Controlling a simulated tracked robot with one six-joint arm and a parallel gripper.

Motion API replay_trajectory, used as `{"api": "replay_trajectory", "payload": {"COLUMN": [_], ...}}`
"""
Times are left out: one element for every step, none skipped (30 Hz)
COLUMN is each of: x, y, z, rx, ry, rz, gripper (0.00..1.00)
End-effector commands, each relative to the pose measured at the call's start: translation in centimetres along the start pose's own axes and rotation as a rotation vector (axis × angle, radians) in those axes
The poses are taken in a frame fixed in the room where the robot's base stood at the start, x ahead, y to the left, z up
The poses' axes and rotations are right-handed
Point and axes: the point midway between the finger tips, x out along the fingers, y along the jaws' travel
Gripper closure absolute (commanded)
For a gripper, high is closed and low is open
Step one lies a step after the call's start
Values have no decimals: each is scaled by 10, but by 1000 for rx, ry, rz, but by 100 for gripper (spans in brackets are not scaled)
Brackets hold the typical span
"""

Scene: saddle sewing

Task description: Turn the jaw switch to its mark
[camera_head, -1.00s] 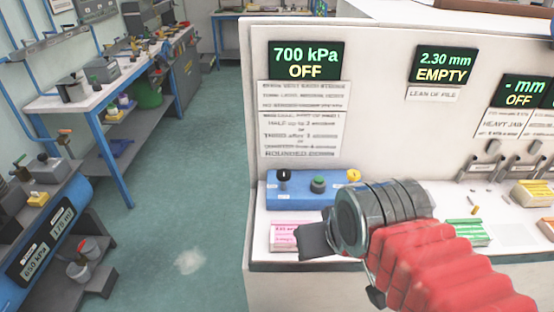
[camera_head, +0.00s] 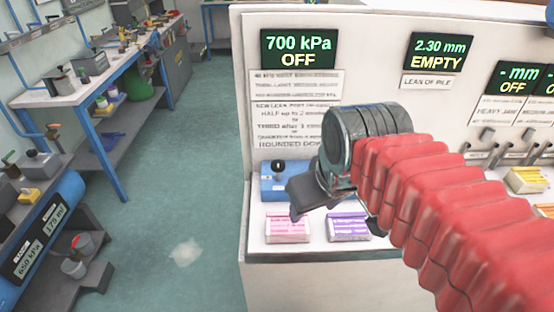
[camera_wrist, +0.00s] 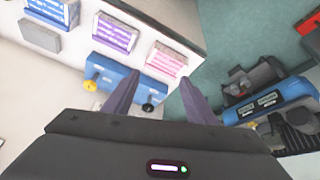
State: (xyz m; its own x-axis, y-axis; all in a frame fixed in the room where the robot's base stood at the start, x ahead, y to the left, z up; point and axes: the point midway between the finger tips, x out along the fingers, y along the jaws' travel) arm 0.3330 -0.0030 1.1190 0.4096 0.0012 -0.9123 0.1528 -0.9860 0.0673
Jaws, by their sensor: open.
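A blue control box (camera_head: 270,190) stands on the bench ledge below the 700 kPa OFF display (camera_head: 299,49). Its black knob (camera_head: 278,166) shows beside my gripper, which hides the rest of the box. In the wrist view the blue box (camera_wrist: 112,70) shows the black knob (camera_wrist: 148,107) and a yellow knob (camera_wrist: 91,85). I cannot tell whether either is the jaw switch. A sign reading HEAVY JAW (camera_head: 495,110) is at the right, with grey levers (camera_head: 475,158) below. My gripper (camera_head: 338,212) is open and empty, above the ledge in front of the box.
A pink-striped block (camera_head: 288,228) and a purple-striped block (camera_head: 348,227) lie at the ledge's front. Yellow blocks (camera_head: 527,180) lie farther right. A workbench (camera_head: 85,90) and a blue tank (camera_head: 45,225) stand at the left.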

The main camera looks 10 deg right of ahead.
Motion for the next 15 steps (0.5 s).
{"api": "replay_trajectory", "payload": {"x": [-2,-3,-5,-6,-7,-8,-9,-10,-10,-11,-11,-12,-12,-12,-12], "y": [1,2,3,4,4,5,6,6,7,8,8,9,10,10,11], "z": [-10,-15,-22,-28,-33,-40,-45,-50,-57,-62,-67,-74,-80,-84,-91], "rx": [-30,-50,-76,-97,-116,-142,-163,-182,-208,-229,-248,-274,-294,-314,-340], "ry": [-14,-22,-31,-40,-48,-58,-66,-73,-84,-90,-98,-109,-114,-123,-133], "rz": [-3,-5,-7,-10,-12,-15,-18,-21,-25,-28,-31,-36,-39,-44,-49], "gripper": [49,49,49,49,49,49,49,49,49,49,49,49,49,49,49]}}
